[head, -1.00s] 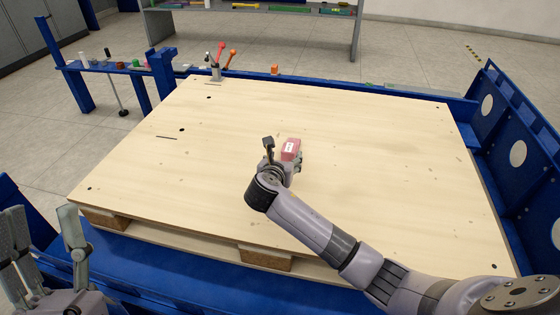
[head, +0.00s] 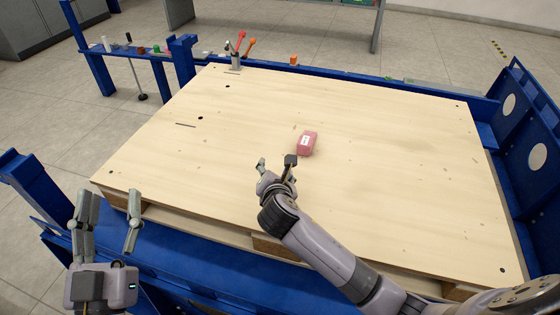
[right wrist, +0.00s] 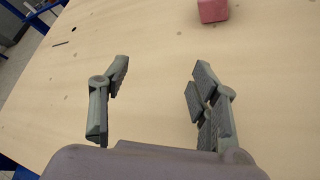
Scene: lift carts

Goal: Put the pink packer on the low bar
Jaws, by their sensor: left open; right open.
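The pink packer (head: 307,144), a small pink block with a white label, stands on the wooden board near its middle. In the right wrist view it (right wrist: 212,10) shows at the top edge, beyond the fingertips. My right gripper (head: 276,162) is open and empty above the board, a little nearer to me and left of the packer, not touching it. Its fingers (right wrist: 160,82) are spread wide in the right wrist view. My left gripper (head: 108,204) is open and empty at the lower left, off the board's near edge. The low bar is probably the blue rail (head: 400,82) along the board's far edge.
The wooden board (head: 370,190) is mostly bare. A cup with red and orange handled tools (head: 236,60) stands at its far left corner. An orange piece (head: 293,60) sits on the far rail. A blue shelf (head: 118,52) at the left holds several small items. A blue side panel (head: 530,130) stands at right.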

